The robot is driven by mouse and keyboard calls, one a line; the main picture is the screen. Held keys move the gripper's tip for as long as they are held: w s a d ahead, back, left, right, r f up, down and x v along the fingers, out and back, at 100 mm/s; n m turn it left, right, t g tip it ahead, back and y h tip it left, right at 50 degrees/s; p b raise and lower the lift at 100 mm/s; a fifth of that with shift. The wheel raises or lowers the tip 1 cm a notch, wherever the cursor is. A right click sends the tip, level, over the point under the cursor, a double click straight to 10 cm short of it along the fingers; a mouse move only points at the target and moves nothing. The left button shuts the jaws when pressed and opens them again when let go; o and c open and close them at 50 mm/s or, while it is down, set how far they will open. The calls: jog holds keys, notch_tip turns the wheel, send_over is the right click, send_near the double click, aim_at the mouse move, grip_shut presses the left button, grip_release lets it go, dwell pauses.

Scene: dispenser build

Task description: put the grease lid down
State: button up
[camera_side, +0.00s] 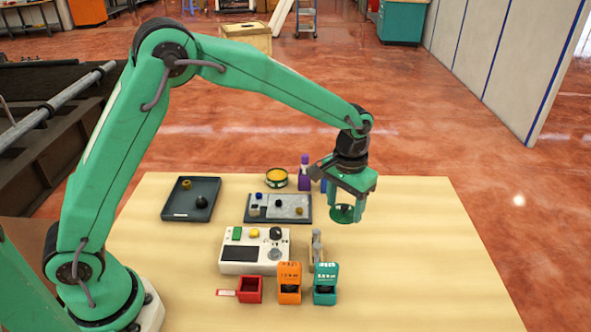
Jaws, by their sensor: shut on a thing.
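My gripper (345,198) hangs over the right half of the wooden table, pointing down. It is shut on a round dark green lid (344,214), which I take for the grease lid. The lid appears to be held above the table, to the right of the grey tray; its exact height is hard to tell. A round tin with a yellow top surface (276,178), perhaps the grease tin, stands at the back of the table, left of my gripper. The fingers partly hide the lid.
A dark tray (176,213) and a grey parts tray (292,219) lie left of my gripper. Purple bottle (305,174) stands behind. In front are a white control box (240,267), a red bin (250,290), an orange (290,284) and a teal dispenser (325,284). The table's right side (430,240) is clear.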

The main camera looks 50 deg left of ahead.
jog(key=w+a+f, duration=0.1)
jog(key=a, duration=0.1)
jog(key=w+a+f, duration=0.3)
jog(key=shift+w+a+f, duration=0.25)
jog(key=shift+w+a, duration=0.15)
jog(key=c, duration=0.3)
jog(key=shift+w+a+f, duration=0.15)
jog(key=shift+w, duration=0.05)
grip_shut()
jog(key=shift+f, duration=0.1)
jog(key=shift+s+f, duration=0.1)
jog(key=shift+f, duration=2)
jog(key=o, duration=1.2)
grip_release()
jog(key=shift+r, duration=0.1)
jog(key=shift+o, duration=0.2)
jog(key=shift+r, duration=0.15)
notch_tip(320, 180, up, 12)
